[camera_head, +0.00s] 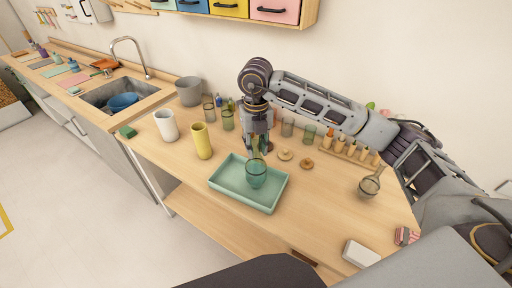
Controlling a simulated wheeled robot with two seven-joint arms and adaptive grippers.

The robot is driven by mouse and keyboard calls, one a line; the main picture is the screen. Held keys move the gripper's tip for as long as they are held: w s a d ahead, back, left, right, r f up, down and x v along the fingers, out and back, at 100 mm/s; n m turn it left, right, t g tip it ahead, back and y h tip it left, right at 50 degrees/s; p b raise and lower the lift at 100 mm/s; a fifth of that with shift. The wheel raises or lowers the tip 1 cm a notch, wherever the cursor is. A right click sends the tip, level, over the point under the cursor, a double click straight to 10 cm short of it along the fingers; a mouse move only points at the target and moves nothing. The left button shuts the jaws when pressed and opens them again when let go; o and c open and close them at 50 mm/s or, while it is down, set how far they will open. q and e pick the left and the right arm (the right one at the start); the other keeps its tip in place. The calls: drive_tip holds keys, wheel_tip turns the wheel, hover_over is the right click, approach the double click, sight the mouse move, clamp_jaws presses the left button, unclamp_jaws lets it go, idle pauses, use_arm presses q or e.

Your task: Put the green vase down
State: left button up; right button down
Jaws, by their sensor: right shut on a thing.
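The green vase (256,178), see-through and teal-green, hangs upright from my right gripper (258,152), which points straight down and is shut on its upper part. The vase overlaps the teal tray (228,194) on the wooden counter. I cannot tell whether its base touches the tray floor. The fingers partly hide its top. My left gripper is not in view.
A yellow vase (202,142) and a white vase (166,126) stand left of the tray. Several glass vessels and a grey pot (189,91) stand behind. Wooden lids (306,164) and a glass flask (370,185) are right. The counter (315,208) right of the tray is clear.

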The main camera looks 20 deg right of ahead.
drive_tip(key=shift+f, duration=0.5)
drive_tip(key=c, duration=1.1)
unclamp_jaws()
drive_tip(key=shift+r, duration=6.1)
